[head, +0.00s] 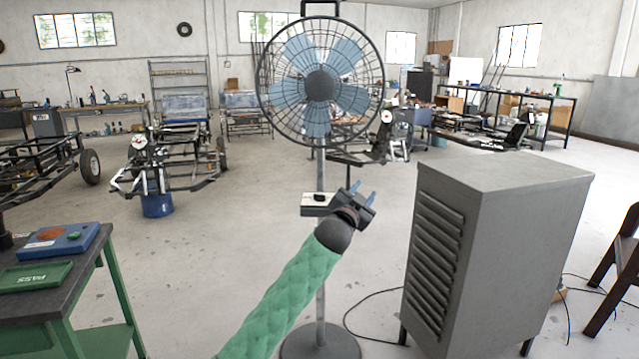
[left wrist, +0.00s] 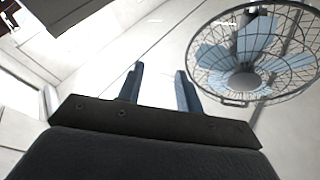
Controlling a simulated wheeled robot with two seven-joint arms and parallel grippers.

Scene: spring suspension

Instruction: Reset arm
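My left arm, in a green padded sleeve, reaches up from the bottom of the head view. My left gripper (head: 362,192) is in front of the pole of a standing fan (head: 320,85), below its caged head. Its two blue fingers are apart with nothing between them. In the left wrist view the fingers (left wrist: 160,90) also stand apart and empty, and the fan (left wrist: 245,55) shows at the upper right. A control box (head: 318,203) on the fan pole is just behind the gripper, partly covered by it. My right gripper is not in view.
A grey louvred cabinet (head: 490,250) stands to the right of the arm. A green-legged table (head: 95,262) at the left holds a blue device (head: 60,244) and a green PASS tray (head: 35,276). Cables lie on the floor. Vehicle frames (head: 175,165) stand farther back.

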